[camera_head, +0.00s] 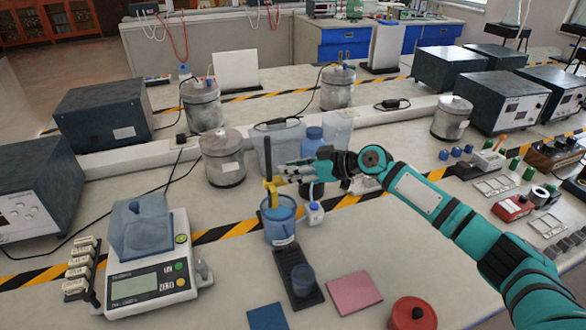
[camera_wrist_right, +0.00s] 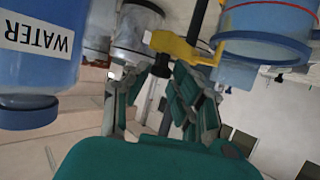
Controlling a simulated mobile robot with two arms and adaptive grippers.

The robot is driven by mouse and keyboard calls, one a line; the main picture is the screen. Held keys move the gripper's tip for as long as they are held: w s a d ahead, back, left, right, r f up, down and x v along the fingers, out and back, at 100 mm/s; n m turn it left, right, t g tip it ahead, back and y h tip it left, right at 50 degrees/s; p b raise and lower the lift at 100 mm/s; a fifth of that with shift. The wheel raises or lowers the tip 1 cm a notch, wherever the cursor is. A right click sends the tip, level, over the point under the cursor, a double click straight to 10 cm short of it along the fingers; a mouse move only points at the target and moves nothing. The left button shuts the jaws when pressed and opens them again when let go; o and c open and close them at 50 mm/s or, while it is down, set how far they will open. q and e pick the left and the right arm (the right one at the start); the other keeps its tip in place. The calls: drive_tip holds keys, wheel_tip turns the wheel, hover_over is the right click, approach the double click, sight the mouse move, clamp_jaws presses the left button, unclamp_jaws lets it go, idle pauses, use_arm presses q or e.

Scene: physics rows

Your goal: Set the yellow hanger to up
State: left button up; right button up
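The yellow hanger (camera_head: 269,185) stands at the blue-tinted beaker (camera_head: 281,233) in the head view, with a thin upright part rising above the rim. In the right wrist view, which looks upside down, the hanger (camera_wrist_right: 182,46) lies just beyond the fingertips, beside the beaker (camera_wrist_right: 262,52). My right gripper (camera_head: 279,174) reaches in from the right at the hanger's height. Its fingers (camera_wrist_right: 150,72) are apart, with a gap between them; whether a fingertip touches the hanger is unclear. My left gripper is not in view.
The water bottle (camera_wrist_right: 40,55) is near in the wrist view. A scale (camera_head: 150,285) stands left. A dark stand (camera_head: 291,262) lies in front of the beaker.

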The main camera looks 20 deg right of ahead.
clamp_jaws()
wheel_tip(320, 180, up, 10)
drive_tip(key=p, duration=0.4)
drive_tip(key=shift+r, duration=0.15)
drive_tip(key=shift+w+r, duration=0.1)
drive_tip(key=shift+w, duration=0.05)
drive_tip(key=shift+o, duration=2.3)
unclamp_jaws()
drive_tip(key=shift+f, duration=0.2)
